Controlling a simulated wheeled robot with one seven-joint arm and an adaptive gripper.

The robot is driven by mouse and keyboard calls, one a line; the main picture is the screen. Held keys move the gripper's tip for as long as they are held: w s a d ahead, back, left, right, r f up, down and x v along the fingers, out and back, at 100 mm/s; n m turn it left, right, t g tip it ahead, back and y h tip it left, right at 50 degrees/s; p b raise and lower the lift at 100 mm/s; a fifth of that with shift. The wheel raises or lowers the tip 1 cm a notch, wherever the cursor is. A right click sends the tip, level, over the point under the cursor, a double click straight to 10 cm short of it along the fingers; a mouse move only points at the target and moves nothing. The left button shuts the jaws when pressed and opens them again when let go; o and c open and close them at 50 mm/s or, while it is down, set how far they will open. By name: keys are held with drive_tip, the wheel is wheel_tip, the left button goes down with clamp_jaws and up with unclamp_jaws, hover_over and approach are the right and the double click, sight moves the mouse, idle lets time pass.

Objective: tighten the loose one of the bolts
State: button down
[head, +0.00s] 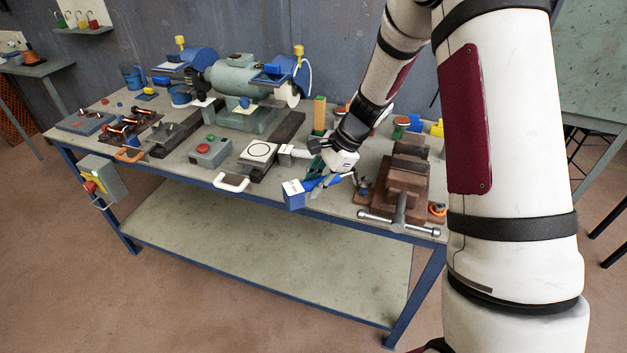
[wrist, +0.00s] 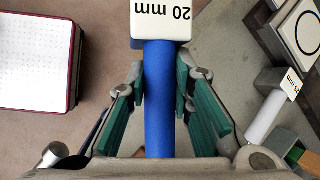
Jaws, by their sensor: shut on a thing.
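My gripper (head: 322,184) is shut on the blue handle of a tool marked 20 mm. The tool (head: 293,194) has a blue block head with a white face and is held at the bench's front edge. In the wrist view the blue-handled tool (wrist: 160,125) runs between the green finger pads of the gripper (wrist: 161,95). Its white labelled head is at the top of that view, partly cut off. A second tool (wrist: 268,112) with a white handle and labelled white head is at the right. I cannot pick out the bolts or tell which is loose.
The bench (head: 190,172) carries a grinder (head: 235,78), a brown vise (head: 404,185) right of my gripper, a grey box with a red button (head: 210,151) and a plate with a black ring (head: 259,151). A board with orange and dark parts (head: 118,130) lies at the left.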

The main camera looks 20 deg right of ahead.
drive_tip(key=shift+w+f+m+t+b, duration=0.4)
drive_tip(key=shift+w+f+m+b, duration=0.6)
drive_tip(key=shift+w+f, duration=0.45)
drive_tip(key=shift+w+d+m+t+h, duration=0.15)
drive_tip(key=shift+w+m+t+h, duration=0.3)
drive_tip(key=shift+w+m, duration=0.8)
drive_tip(key=shift+w+d+m+t+h, duration=0.15)
drive_tip(key=shift+w+d+m+t, duration=0.1)
drive_tip(key=shift+w+m, duration=0.3)
drive_tip(key=shift+w+d+m+t+h, duration=0.1)
drive_tip(key=shift+w+d+m+t, duration=0.15)
drive_tip(key=shift+w, duration=0.5)
drive_tip(key=shift+w+d+m+h+b, duration=0.15)
drive_tip(key=shift+w+d+m+h, duration=0.1)
drive_tip(key=shift+w+m, duration=0.3)
drive_tip(key=shift+w+d+m+h+b, duration=0.2)
drive_tip(key=shift+w+m, duration=0.2)
drive_tip(key=shift+w, duration=0.15)
drive_tip(key=shift+t, duration=0.25)
